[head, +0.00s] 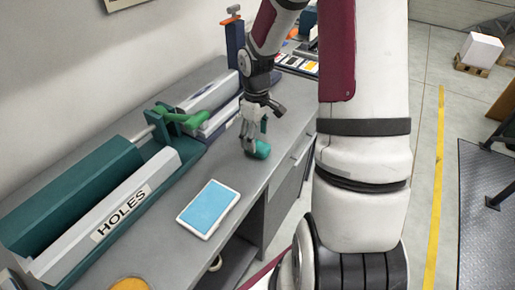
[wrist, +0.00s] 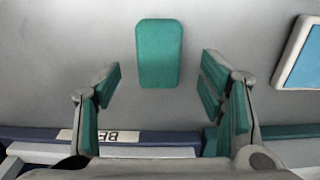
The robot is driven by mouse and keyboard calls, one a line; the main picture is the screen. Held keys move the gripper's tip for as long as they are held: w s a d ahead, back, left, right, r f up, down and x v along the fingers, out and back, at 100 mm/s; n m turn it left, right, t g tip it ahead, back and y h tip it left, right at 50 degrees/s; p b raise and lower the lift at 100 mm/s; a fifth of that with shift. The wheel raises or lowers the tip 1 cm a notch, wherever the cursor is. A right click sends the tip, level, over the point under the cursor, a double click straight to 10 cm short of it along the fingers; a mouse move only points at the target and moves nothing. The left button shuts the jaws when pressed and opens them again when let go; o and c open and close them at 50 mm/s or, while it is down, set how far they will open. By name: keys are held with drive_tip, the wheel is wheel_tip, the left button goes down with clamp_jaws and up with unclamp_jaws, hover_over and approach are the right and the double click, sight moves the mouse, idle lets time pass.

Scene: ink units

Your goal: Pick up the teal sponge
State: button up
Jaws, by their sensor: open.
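The teal sponge (wrist: 159,53) lies on the grey worktop (wrist: 60,60). In the wrist view it is a rounded block just beyond my fingertips, centred across the gap between them. My gripper (wrist: 159,85) is open and empty, with teal pads on its fingers. In the head view my gripper (head: 254,150) points down over the bench, and the sponge (head: 262,150) shows at its fingertips, partly hidden by them. I cannot tell whether a finger touches it.
A tablet with a blue screen (head: 209,208) lies nearer on the worktop. An orange round thing (head: 130,284) is at the bottom edge. Worktop around the sponge is clear.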

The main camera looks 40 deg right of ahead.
sight(258, 144)
wheel_tip(258, 144, down, 4)
drive_tip(key=shift+s+d+f, duration=0.1)
drive_tip(key=shift+s+f, duration=0.05)
drive_tip(key=shift+f, duration=0.1)
drive_tip(key=c, duration=1)
drive_tip(key=shift+c, duration=0.2)
drive_tip(key=shift+r, duration=0.1)
drive_tip(key=shift+r, duration=0.5)
drive_tip(key=r, duration=0.1)
drive_tip(key=a+r, duration=0.1)
drive_tip(key=shift+s+r, duration=0.25)
drive_tip(key=shift+r, duration=0.05)
drive_tip(key=s+a, duration=0.2)
drive_tip(key=a, duration=0.2)
drive_tip(key=s+a+r, duration=0.1)
drive_tip(key=s+a, duration=0.2)
drive_tip(key=a, duration=0.1)
drive_tip(key=s+a+b, duration=0.1)
drive_tip(key=s+a, duration=0.2)
drive_tip(key=a, duration=0.1)
drive_tip(key=shift+a+r, duration=0.15)
drive_tip(key=shift+a, duration=0.15)
